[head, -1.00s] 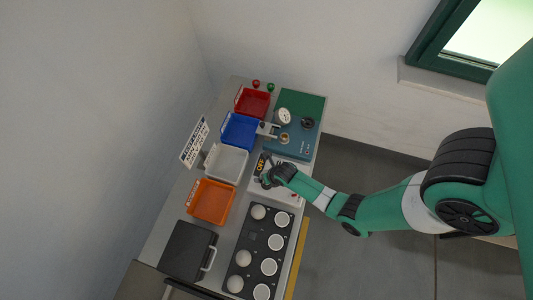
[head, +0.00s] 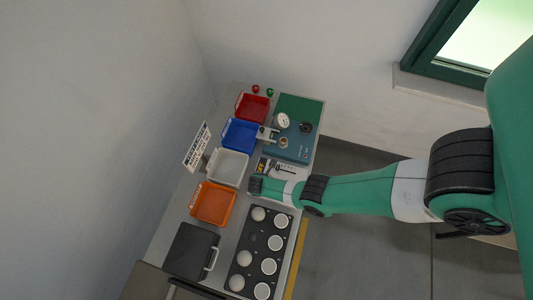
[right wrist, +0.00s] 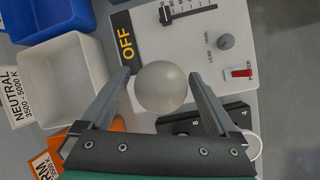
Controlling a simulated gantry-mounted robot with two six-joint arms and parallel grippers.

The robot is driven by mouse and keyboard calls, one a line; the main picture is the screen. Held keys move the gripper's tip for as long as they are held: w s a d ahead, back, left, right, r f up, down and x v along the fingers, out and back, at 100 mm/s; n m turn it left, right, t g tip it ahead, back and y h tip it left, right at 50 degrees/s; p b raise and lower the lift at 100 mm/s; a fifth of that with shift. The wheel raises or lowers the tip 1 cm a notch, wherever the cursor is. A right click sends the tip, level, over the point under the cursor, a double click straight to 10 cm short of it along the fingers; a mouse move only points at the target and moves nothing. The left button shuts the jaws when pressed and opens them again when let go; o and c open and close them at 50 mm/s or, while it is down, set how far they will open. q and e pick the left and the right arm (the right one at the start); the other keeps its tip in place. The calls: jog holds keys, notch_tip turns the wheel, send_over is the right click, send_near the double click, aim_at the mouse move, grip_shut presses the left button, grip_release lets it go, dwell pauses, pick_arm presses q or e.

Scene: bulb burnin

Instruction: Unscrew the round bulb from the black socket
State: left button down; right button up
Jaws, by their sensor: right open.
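A round frosted bulb (right wrist: 161,87) stands over the white panel (right wrist: 184,48) in the right wrist view, near the black OFF label. The socket under it is hidden by the bulb. My right gripper (right wrist: 160,74) is open, with one finger on each side of the bulb and a visible gap at both sides. How deep the fingers reach beside the bulb is hard to tell. In the head view my right gripper (head: 256,186) is over the white panel, and my wrist hides the bulb. My left gripper is not in view.
The white bin (head: 228,166), orange bin (head: 213,203) and blue bin (head: 240,134) stand left of the panel. A black tray (head: 256,239) with bulbs and white discs lies in front. A teal board (head: 290,151) with a gauge is behind. The panel has a red switch (right wrist: 239,73).

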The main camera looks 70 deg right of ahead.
jog(key=shift+f+m+g+b, duration=0.1)
jog(key=shift+m+g+b, duration=0.35)
jog(key=shift+m, duration=0.75)
jog(key=shift+s+m+g, duration=0.1)
jog(key=shift+m+g, duration=0.15)
jog(key=shift+m, duration=0.05)
jog(key=c, duration=1.2)
jog(key=n+t+p, duration=0.1)
jog(key=n, duration=0.1)
jog(key=n+t+p, duration=0.1)
jog(key=n+p, duration=0.2)
jog(key=n, duration=0.1)
jog(key=shift+s+r+t, duration=0.1)
jog(key=shift+r+t, duration=0.3)
jog(key=shift+c, duration=0.2)
jog(key=shift+f+n+t+p, duration=0.1)
jog(key=shift+n+t+p, duration=0.35)
jog(key=shift+n, duration=0.75)
jog(key=n, duration=0.2)
jog(key=n+t+y, duration=0.1)
jog(key=n, duration=0.1)
jog(key=shift+w+f+p, duration=0.1)
jog(key=shift+w+p, duration=0.1)
jog(key=shift+p, duration=0.2)
jog(key=n+t+y, duration=0.1)
jog(key=n, duration=0.1)
jog(key=shift+f+n, duration=0.15)
jog(key=shift+n, duration=0.15)
